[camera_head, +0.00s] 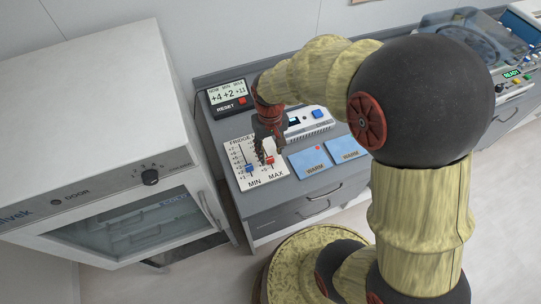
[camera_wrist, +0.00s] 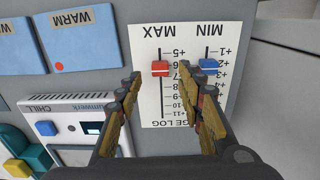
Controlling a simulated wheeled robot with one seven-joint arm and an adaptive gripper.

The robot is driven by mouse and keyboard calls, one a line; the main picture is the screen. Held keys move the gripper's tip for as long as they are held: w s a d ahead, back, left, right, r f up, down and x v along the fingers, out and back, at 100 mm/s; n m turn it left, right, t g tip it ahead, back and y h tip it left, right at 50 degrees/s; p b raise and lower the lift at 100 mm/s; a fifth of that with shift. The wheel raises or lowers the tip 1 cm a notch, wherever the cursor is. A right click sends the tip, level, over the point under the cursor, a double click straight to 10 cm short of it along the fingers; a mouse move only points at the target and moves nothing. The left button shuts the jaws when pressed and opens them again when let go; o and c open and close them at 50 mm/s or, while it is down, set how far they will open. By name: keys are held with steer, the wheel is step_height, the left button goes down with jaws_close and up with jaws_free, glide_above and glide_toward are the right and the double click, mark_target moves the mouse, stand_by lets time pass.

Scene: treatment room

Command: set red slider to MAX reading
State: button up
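The red slider (camera_wrist: 160,68) sits on the MAX track of the white fridge log panel (camera_wrist: 150,38), around the 6 and 7 marks. The wrist view shows the panel upside down. The red slider also shows in the head view (camera_head: 269,161). My gripper (camera_wrist: 168,92) is open and empty above the panel, with one finger on each side of the MAX scale's lower-number area; it also shows in the head view (camera_head: 265,155). The fridge display (camera_head: 229,97) reads +4 for NOW, +2 for MIN and what looks like +11 for MAX.
The blue slider (camera_wrist: 208,64) stands beside the red one on the MIN track, near +2. Blue WARM packs (camera_wrist: 78,35) lie beside the panel. A CHILL device (camera_wrist: 85,118) is near my gripper. A white fridge (camera_head: 100,130) stands left of the counter.

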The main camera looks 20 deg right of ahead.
mark_target(270, 158)
steer(key=shift+f+b, duration=0.4)
steer(key=shift+f, duration=1.5)
steer(key=shift+c, duration=0.2)
jaws_close()
